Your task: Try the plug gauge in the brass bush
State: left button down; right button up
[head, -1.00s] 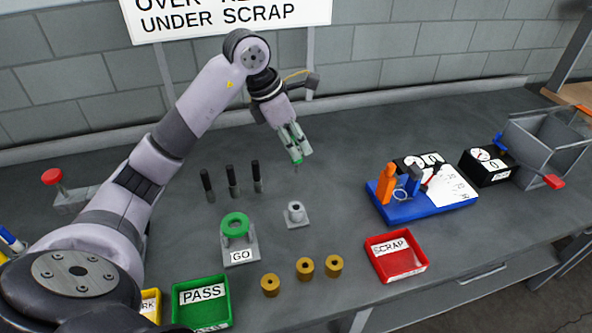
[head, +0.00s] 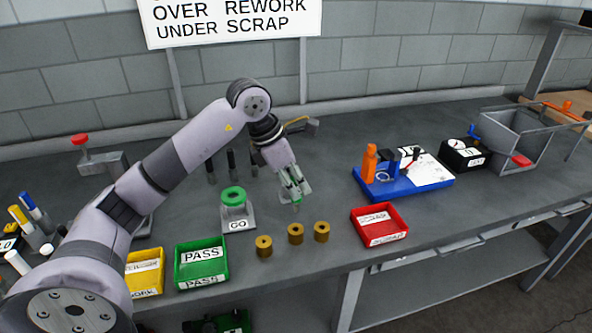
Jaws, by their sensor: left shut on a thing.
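Three brass bushes stand in a loose row on the bench: a left one (head: 264,246), a middle one (head: 296,234) and a right one (head: 321,231). My left gripper (head: 296,193) points down, shut on the plug gauge (head: 297,206), of which a green part and a thin lower end show. The gauge's lower end appears just behind and above the middle bush in the picture, apart from it; the exact height is hard to tell. The small grey holder seen earlier is mostly hidden behind my left gripper. My right gripper is not in view.
A green ring sits on a stand marked GO (head: 238,215). Green PASS (head: 203,278), yellow (head: 145,284) and red SCRAP (head: 379,240) trays line the front. Dark upright pins (head: 231,163) stand behind. A blue fixture base (head: 400,189) lies right.

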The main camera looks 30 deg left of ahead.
pick_arm(q)
jog(key=shift+s+d+f, duration=0.1)
jog(key=shift+s+f, duration=0.1)
jog(key=shift+f, duration=0.5)
jog(key=shift+w+a+f+b, duration=0.15)
jog(key=shift+f+b, duration=0.2)
jog(key=shift+f, duration=0.1)
jog(key=shift+w+a+f+b, duration=0.1)
jog(key=shift+f+b, duration=0.2)
jog(key=shift+f, duration=0.5)
jog(key=shift+f+b, duration=0.25)
jog(key=shift+b, duration=0.2)
jog(key=shift+f, duration=0.2)
jog(key=shift+s+f+b, duration=0.1)
jog(key=shift+f+b, duration=0.1)
jog(key=shift+b, duration=0.15)
jog(key=shift+f, duration=0.2)
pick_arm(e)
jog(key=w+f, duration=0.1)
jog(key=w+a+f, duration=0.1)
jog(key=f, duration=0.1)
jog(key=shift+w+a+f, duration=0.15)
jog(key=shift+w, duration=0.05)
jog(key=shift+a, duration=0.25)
